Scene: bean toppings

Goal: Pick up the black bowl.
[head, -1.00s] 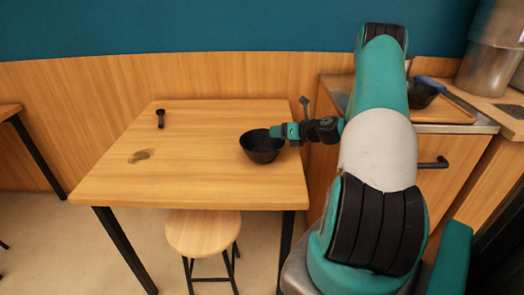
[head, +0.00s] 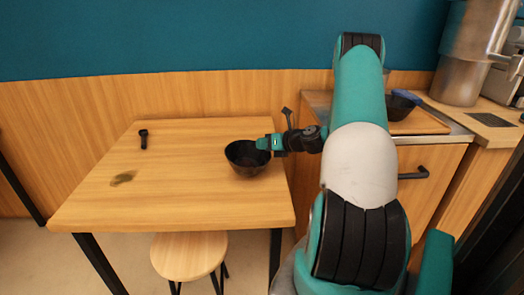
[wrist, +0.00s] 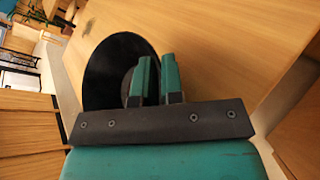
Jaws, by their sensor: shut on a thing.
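The black bowl (head: 245,160) is at the right side of the wooden table (head: 190,200) in the head view, upright or nearly so. My gripper (head: 264,143) reaches it from the right, with its fingers at the bowl's right rim. In the wrist view, the bowl (wrist: 112,62) lies behind and left of the fingers, and my gripper (wrist: 157,78) has its two green fingers close together with the bowl's rim between them. The fingers hide part of the rim. I cannot tell whether the bowl's base touches the table.
A small dark object (head: 143,138) stands at the table's back left, near a dark patch (head: 123,178). A round stool (head: 188,256) is at the table's front. A counter to the right holds another dark bowl (head: 400,104) on a wooden board. The table's middle is clear.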

